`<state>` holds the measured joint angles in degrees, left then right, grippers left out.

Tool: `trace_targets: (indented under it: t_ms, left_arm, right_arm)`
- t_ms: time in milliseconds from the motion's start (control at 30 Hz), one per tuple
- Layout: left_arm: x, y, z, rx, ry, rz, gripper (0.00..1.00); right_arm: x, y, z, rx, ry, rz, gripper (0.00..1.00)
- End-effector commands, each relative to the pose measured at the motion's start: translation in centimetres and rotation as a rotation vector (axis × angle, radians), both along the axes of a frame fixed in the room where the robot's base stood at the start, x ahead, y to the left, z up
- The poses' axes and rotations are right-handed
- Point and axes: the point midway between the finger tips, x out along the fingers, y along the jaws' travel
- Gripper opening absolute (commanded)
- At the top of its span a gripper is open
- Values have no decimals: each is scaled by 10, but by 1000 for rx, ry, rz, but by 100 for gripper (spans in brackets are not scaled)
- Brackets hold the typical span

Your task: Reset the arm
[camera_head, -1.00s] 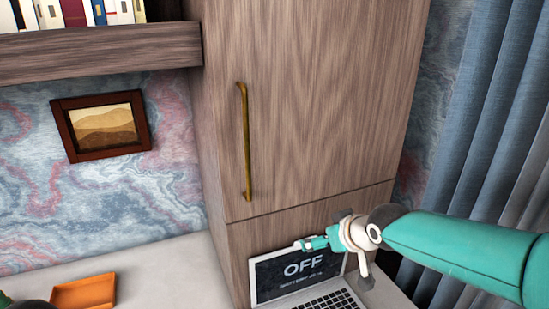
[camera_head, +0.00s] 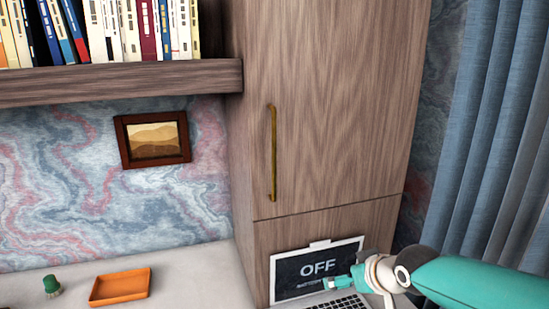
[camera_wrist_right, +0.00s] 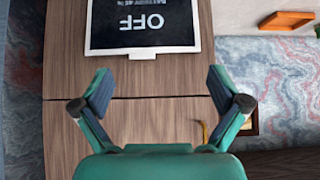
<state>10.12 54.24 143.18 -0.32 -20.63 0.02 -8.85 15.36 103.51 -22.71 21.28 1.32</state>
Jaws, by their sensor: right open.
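My right arm comes in from the right in the head view. Its teal gripper (camera_head: 338,284) is in front of the lower right part of the laptop's screen. In the right wrist view the two fingers of this gripper (camera_wrist_right: 161,88) are wide apart with nothing held between them. Cabinet wood shows behind the gap. The laptop (camera_head: 318,267) stands open on the desk and reads "OFF"; it appears upside down in the wrist view (camera_wrist_right: 145,22). My left gripper is in neither view.
A wooden cabinet (camera_head: 340,110) with a brass handle (camera_head: 273,152) rises behind the laptop. A bookshelf (camera_head: 120,82) overhangs the desk at left. An orange tray (camera_head: 120,287) and a green-topped item (camera_head: 52,286) lie on the desk at left. Blue curtains (camera_head: 495,130) hang at right.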

Motion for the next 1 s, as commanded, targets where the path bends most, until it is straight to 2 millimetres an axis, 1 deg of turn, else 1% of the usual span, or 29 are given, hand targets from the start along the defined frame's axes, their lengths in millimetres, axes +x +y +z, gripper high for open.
trace_targets:
  t_ms: [33, 67, 100, 233, 367, 400, 467, 500, 567, 600, 633, 667, 767, 800, 867, 900, 967, 1000]
  left_arm:
    - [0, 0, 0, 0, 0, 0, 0]
    - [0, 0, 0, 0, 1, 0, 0]
    - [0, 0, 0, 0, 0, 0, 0]
    - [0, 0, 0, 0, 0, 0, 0]
    - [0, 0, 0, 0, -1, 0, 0]
    - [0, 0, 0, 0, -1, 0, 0]
    - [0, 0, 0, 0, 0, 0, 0]
    - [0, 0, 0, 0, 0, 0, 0]
    - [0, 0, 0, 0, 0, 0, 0]
    - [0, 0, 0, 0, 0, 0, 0]
    - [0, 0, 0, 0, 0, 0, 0]
    - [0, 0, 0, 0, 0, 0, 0]
    - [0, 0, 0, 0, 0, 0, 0]
    - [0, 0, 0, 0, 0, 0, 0]
    - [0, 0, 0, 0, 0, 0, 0]
    - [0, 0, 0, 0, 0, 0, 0]
    - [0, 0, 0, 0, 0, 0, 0]
    - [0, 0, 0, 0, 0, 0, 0]
  right_arm:
    - [0, -1, 0, 0, 0, -1, 98]
    - [1, -7, -5, -1, 8, -13, 98]
    - [1, -10, -15, -3, 27, -20, 98]
    - [1, -17, -45, -9, 84, -30, 98]
    - [-6, -20, -79, -13, 155, -35, 98]
    - [-9, -20, -92, -13, 182, -36, 98]
    - [-15, -21, -110, -12, 221, -38, 98]
    - [-20, -20, -125, -9, 252, -39, 98]
    - [-29, -20, -146, -3, 298, -42, 98]
    - [-37, -19, -163, 3, 334, -43, 98]
    - [-42, -18, -175, 9, 357, -45, 98]
    - [-51, -16, -191, 17, 391, -48, 98]
    - [-85, -9, -245, 52, 508, -58, 98]
    - [-104, -5, -269, 72, 563, -66, 98]
    - [-136, 3, -302, 107, 643, -84, 98]
    - [-159, 9, -322, 132, 695, -99, 98]
    - [-194, 18, -348, 168, 768, -126, 98]
    - [-218, 24, -362, 191, 812, -148, 98]
